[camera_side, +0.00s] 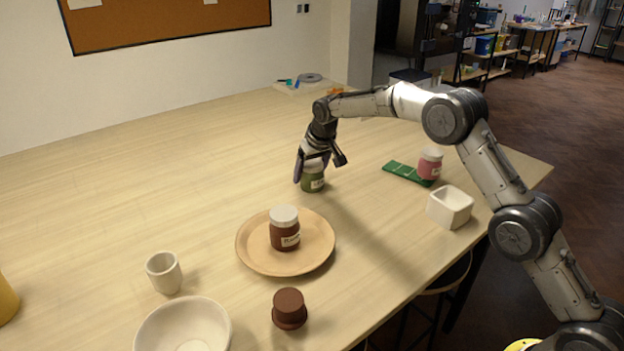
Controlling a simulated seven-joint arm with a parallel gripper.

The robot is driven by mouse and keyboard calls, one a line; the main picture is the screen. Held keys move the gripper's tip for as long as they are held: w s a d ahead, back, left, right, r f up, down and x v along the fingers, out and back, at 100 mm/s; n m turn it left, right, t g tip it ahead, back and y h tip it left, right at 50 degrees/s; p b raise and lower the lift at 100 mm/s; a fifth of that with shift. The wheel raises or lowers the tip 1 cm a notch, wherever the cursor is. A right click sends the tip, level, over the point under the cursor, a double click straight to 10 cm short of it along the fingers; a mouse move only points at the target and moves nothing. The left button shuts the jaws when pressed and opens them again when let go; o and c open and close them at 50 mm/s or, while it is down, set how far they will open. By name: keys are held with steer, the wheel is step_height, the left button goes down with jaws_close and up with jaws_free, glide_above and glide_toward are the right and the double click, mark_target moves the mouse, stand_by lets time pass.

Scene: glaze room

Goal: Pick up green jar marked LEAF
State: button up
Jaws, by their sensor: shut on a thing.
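A green jar (313,182) with a pale label is at the middle of the table, toward the back. My gripper (314,170) comes down over it from above and is shut on it, with a finger showing at its left side. The gripper covers the jar's top. The label's writing is too small to read. The jar looks upright and at or very near the tabletop; I cannot tell whether it touches.
A brown jar (285,234) with a white lid stands on a round wooden plate (256,262). A pink jar (430,165) stands at a green strip (400,171). A white square pot (450,206), cup (164,273), bowl (150,335) and brown knobbed piece (289,309) stand nearer. The back left is clear.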

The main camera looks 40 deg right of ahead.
steer(key=shift+r, duration=0.25)
